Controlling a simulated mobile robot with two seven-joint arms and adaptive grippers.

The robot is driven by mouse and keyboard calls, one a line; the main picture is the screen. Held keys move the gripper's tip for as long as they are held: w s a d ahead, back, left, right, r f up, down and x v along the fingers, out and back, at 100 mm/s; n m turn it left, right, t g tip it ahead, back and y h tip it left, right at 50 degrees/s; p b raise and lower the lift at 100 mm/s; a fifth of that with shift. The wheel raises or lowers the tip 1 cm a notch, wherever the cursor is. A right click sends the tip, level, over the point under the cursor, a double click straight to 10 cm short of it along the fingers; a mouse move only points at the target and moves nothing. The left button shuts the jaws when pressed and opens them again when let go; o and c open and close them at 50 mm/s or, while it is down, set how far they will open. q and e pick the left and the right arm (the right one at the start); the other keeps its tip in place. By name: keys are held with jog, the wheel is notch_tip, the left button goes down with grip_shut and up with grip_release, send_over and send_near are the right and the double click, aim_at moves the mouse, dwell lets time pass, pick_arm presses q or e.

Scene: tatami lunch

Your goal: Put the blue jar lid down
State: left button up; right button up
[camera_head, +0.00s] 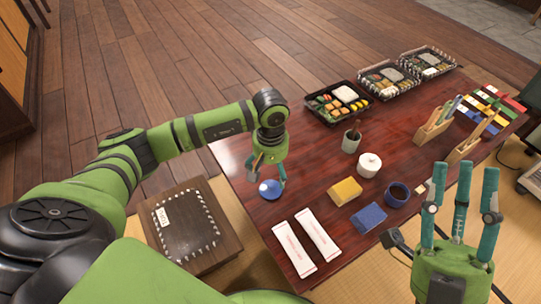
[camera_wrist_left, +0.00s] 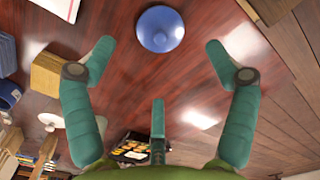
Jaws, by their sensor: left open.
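The blue jar lid (camera_head: 270,189) is a round, shiny disc with a small knob. It appears to lie flat on the dark red table (camera_head: 237,160) near its left edge. In the left wrist view the lid (camera_wrist_left: 160,28) is whole and unobstructed, just beyond the spread fingertips. My left gripper (camera_head: 267,172) is open and empty, pointing down close above the lid; the wrist view shows clear gaps between its fingers (camera_wrist_left: 160,60) and the lid. My right gripper (camera_head: 462,175) has its fingers apart and pointing up, empty, at the lower right.
Two white packets (camera_head: 306,243), a yellow block (camera_head: 345,191), a blue block (camera_head: 369,217), a dark blue cup (camera_head: 397,195) and a white lidded pot (camera_head: 369,165) stand right of the lid. Bento trays (camera_head: 338,102) line the back. A dark box (camera_head: 185,226) stands beside the table.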

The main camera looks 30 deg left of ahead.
pick_arm(q)
jog(key=shift+r+p, duration=0.45)
jog(key=shift+r, duration=1.8)
pick_arm(e)
jog(key=w+f+m+g+h, duration=0.2)
jog(key=w+f+g+h, duration=0.1)
jog(key=w+f+h, duration=0.1)
jog(key=shift+w+d+f, duration=0.45)
jog(key=shift+w+f, duration=0.15)
jog(key=shift+f, duration=0.6)
